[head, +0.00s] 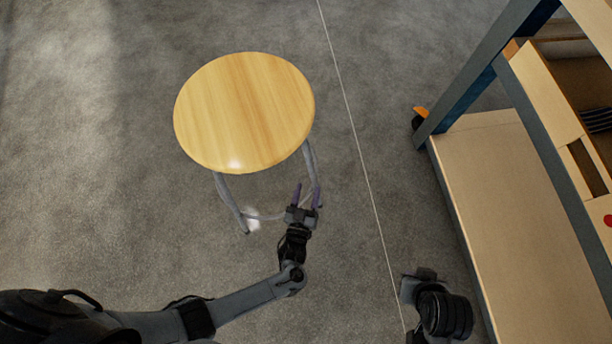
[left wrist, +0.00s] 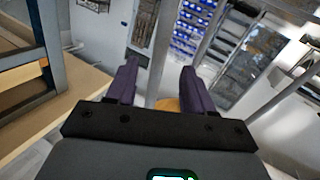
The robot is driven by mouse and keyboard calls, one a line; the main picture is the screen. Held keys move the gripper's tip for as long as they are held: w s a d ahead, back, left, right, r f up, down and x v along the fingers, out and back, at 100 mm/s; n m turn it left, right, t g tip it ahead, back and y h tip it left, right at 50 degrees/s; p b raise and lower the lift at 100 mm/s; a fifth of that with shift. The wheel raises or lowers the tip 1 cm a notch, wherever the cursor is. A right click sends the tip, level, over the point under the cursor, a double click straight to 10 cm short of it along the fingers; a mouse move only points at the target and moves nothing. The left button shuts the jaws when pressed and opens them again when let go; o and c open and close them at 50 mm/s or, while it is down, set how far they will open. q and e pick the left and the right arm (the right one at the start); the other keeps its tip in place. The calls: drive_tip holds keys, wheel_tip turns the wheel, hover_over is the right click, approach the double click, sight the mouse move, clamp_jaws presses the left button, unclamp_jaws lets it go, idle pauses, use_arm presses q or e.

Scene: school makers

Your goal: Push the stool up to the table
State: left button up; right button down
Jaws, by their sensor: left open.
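The stool (head: 244,112) has a round, light wooden seat and grey metal legs, and stands on the floor left of the table. The table (head: 500,215) is a workbench with a blue-grey frame at the right, with clear floor between them. My left gripper (head: 308,191) is open beside the stool's near right leg; I cannot tell whether it touches the leg. In the left wrist view its two purple fingers (left wrist: 160,78) are apart, with a grey tube showing between them. Part of my right arm shows at the bottom right; its fingers cannot be made out.
The workbench has a low wooden shelf (head: 517,250) and an open drawer (head: 585,90) on its upper part. An orange and black caster (head: 419,118) stands at its far corner. A thin pale line crosses the bare grey floor between stool and workbench.

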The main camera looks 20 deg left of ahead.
sight(313, 169)
use_arm(q)
drive_tip(key=w+b, duration=0.1)
drive_tip(key=w, duration=0.2)
drive_tip(key=w+b, duration=0.1)
drive_tip(key=w, duration=0.2)
drive_tip(key=w+a+b, duration=0.1)
drive_tip(key=w, duration=0.1)
drive_tip(key=shift+w, duration=0.4)
drive_tip(key=shift+c, duration=0.3)
clamp_jaws()
idle(0.8)
